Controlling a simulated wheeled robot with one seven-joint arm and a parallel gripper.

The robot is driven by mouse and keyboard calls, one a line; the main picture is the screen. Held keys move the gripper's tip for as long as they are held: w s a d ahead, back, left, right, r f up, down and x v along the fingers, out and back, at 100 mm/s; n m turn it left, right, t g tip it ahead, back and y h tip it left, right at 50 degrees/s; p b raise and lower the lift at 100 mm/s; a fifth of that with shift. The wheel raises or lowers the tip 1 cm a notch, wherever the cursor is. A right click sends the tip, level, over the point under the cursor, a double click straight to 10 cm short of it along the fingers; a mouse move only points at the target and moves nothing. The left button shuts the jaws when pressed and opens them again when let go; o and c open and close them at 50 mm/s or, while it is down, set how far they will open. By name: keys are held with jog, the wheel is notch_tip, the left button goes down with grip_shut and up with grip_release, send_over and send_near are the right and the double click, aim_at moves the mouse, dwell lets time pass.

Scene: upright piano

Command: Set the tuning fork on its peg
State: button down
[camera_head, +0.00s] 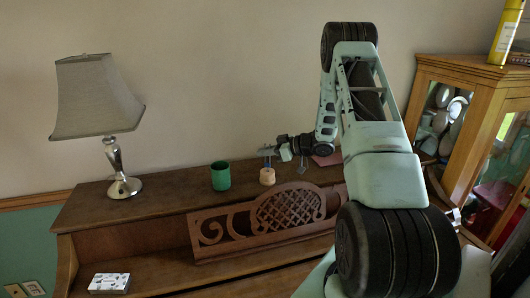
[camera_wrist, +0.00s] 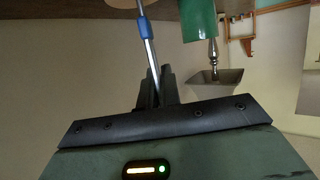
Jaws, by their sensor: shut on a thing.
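My gripper (camera_head: 275,151) is shut on the tuning fork, just above the piano top. In the wrist view the fork is a slim metal rod (camera_wrist: 151,58) with a blue band (camera_wrist: 145,29), running from between my fingertips (camera_wrist: 155,92) to the top edge. In the head view its blue part (camera_head: 267,161) shows just above a small tan wooden piece (camera_head: 267,176), perhaps the peg or its stand. The wooden piece's edge also shows in the wrist view (camera_wrist: 124,3). I cannot tell whether fork and wood touch. The fork's far end is out of the wrist view.
A green cup (camera_head: 221,176) stands just left of the wooden piece. A lamp (camera_head: 113,165) stands farther left on the piano top (camera_head: 165,200). A carved music rack (camera_head: 265,225) is in front. A small patterned box (camera_head: 109,283) lies lower left. A glass cabinet (camera_head: 458,95) is right.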

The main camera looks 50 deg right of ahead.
jog(key=c, duration=1.5)
grip_release()
jog(key=b+v, duration=0.5)
jog(key=v, duration=1.2)
jog(key=shift+s+d+r, duration=0.1)
jog(key=shift+s+r, duration=0.05)
jog(key=shift+s, duration=0.05)
